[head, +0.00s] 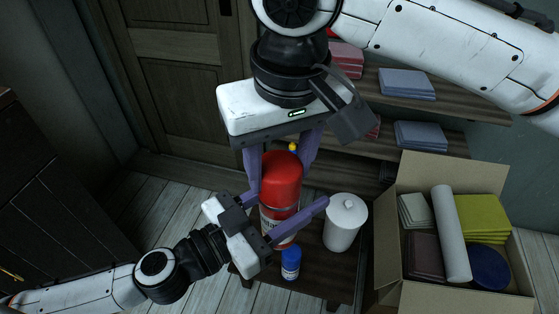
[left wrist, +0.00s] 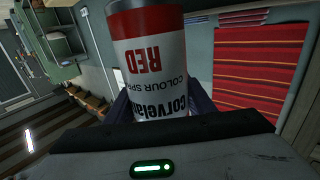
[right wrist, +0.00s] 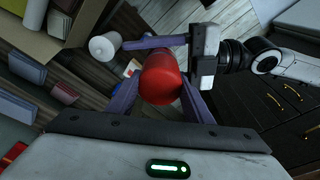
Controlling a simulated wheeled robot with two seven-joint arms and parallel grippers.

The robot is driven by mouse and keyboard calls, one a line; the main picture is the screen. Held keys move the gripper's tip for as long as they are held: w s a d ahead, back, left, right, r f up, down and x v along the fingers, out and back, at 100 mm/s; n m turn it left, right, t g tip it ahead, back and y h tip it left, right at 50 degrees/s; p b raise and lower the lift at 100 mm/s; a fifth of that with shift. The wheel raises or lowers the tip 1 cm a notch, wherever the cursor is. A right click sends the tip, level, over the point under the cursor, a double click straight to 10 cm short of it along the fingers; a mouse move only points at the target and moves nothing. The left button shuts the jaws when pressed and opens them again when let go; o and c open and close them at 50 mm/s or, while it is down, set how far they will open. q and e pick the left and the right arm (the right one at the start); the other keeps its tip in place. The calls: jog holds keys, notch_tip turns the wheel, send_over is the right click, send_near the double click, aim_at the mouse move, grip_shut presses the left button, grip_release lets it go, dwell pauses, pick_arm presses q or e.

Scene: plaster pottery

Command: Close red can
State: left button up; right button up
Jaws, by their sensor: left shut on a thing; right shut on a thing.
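The red can is a spray can with a red cap (head: 281,176) and a white, red and grey labelled body (head: 268,222). It stands upright over the small dark table in the head view. My left gripper (head: 288,201) is shut around the body from the front left. The label reading RED fills the left wrist view (left wrist: 148,55). My right gripper (head: 280,172) comes down from above and is shut on the cap, with one finger on each side. The cap shows between its fingers in the right wrist view (right wrist: 160,80). Whether the cap is fully seated is hidden.
A white lidded jar (head: 346,225) stands close to the right of the can. A blue-capped bottle (head: 290,264) stands in front, and a yellow tip (head: 293,148) shows behind. A cardboard box (head: 420,172) with slabs and a roll is at right, below shelves (head: 455,113).

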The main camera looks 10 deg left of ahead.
jog(key=shift+f, duration=0.1)
jog(key=o, duration=1.2)
jog(key=r, duration=0.4)
jog(key=s+r, duration=0.1)
jog(key=r, duration=0.3)
jog(key=d+r, duration=0.1)
jog(key=r, duration=0.3)
jog(key=shift+s, duration=0.25)
jog(key=shift+f, duration=0.15)
